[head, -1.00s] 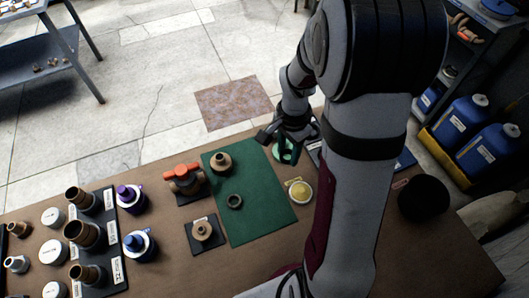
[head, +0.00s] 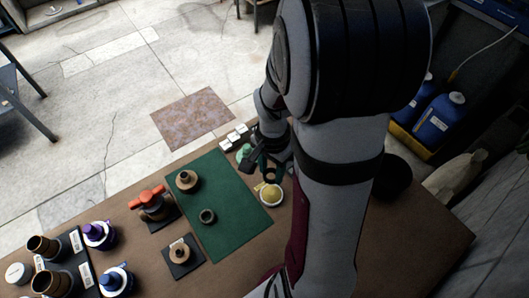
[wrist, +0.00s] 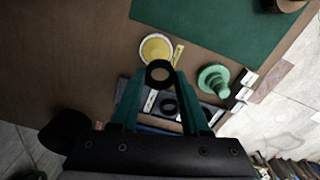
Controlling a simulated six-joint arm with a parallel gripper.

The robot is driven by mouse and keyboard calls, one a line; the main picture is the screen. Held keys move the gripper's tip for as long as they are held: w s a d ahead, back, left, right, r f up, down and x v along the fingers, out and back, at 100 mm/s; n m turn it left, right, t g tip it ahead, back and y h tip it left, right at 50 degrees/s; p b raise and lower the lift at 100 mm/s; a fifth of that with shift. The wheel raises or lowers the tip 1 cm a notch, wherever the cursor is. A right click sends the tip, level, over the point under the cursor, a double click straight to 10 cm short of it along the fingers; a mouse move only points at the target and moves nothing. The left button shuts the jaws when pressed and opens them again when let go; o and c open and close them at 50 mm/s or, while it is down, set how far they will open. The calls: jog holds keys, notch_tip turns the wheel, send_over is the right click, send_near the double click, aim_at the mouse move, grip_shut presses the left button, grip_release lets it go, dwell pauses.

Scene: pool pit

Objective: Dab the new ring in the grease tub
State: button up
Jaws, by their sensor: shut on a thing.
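The grease tub (head: 271,194) is a small round white tub of yellow grease beside the green mat's right edge. It also shows in the wrist view (wrist: 155,43). My gripper (wrist: 160,80) has teal fingers, shut on a dark ring (wrist: 160,65) at their tips. In the wrist view the ring overlaps the tub's near edge; I cannot tell whether it touches the grease. In the head view my gripper (head: 270,170) is just behind the tub. A second dark ring (wrist: 168,106) lies on a tray below the fingers.
The green mat (head: 235,205) carries a brass fitting (head: 187,181) and a dark ring-shaped part (head: 207,216). A red-handled valve (head: 150,200) stands left of it. White blocks (head: 234,137) sit at the back edge.

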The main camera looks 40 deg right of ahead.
aim_at(272, 191)
jog(key=shift+s+a+f, duration=0.1)
jog(key=shift+s+f, duration=0.1)
jog(key=shift+f, duration=1.4)
jog(key=shift+s+f, duration=0.2)
jog(key=shift+f, duration=1.35)
jog(key=shift+f, duration=0.4)
jog(key=shift+r, duration=3.55)
